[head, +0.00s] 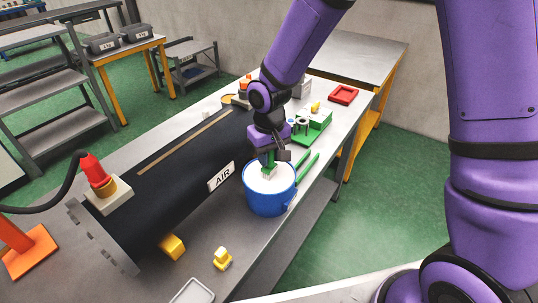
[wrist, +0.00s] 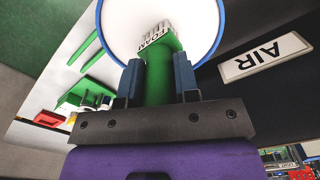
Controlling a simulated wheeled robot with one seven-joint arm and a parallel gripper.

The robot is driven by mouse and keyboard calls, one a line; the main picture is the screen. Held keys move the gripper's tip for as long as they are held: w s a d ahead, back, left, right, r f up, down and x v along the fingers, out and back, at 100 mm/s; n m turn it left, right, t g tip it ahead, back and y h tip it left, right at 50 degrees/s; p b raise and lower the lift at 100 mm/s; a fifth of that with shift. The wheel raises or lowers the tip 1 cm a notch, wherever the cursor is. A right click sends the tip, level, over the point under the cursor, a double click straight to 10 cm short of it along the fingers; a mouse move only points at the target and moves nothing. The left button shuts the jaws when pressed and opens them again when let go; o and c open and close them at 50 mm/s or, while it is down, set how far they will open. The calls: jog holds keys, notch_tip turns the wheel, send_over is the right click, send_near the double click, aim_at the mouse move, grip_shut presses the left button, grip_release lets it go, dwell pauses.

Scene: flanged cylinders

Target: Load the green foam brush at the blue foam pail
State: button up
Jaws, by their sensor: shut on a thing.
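My gripper (head: 271,154) is shut on the green foam brush (wrist: 158,80), with one finger on each side of its green handle in the wrist view. The brush's pale bristle end, marked FOAM, points away from my gripper. In the head view the brush (head: 269,164) hangs down over the open top of the blue foam pail (head: 268,203). The pail is full of white in its round mouth, and its rim (wrist: 216,42) also shows in the wrist view. I cannot tell whether the bristles touch the white.
A large dark cylinder with an AIR label (head: 221,176) lies left of the pail. Two green rods (head: 308,167) and a green tray (head: 312,128) are to the right and behind. A red tray (head: 343,94) is farther back.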

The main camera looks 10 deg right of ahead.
jog(key=shift+r, duration=3.45)
